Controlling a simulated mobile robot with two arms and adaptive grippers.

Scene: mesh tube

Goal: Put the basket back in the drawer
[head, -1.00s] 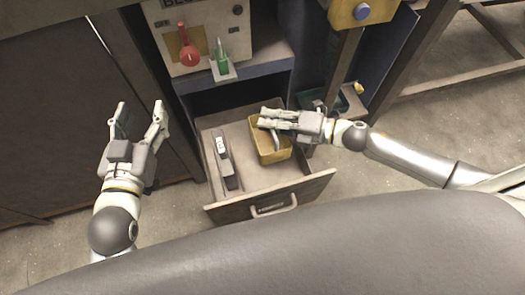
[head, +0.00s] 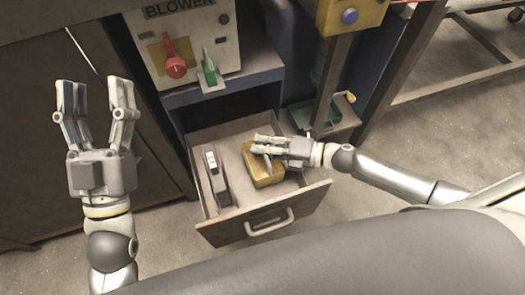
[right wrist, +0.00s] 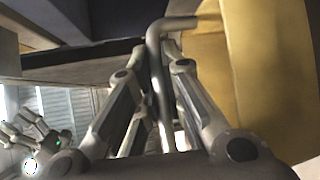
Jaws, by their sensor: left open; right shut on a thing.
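The yellow basket (head: 264,174) is inside the outline of the pulled-out drawer (head: 308,206), toward its right side. I cannot tell if it rests on the drawer floor. My right gripper (head: 256,146) is over the basket and shut on its handle. In the right wrist view the grey bent handle (right wrist: 157,60) runs between the fingers, with the yellow basket wall (right wrist: 265,75) at the right. The gripper hides part of the basket's top. My left gripper (head: 97,86) is open and empty, well left of the drawer.
A dark, long object with a white label (head: 217,178) lies in the drawer's left part. Above stands a blower panel (head: 190,45) with a red knob (head: 175,62) and a green switch (head: 208,70). A post (head: 333,80) rises right of the drawer.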

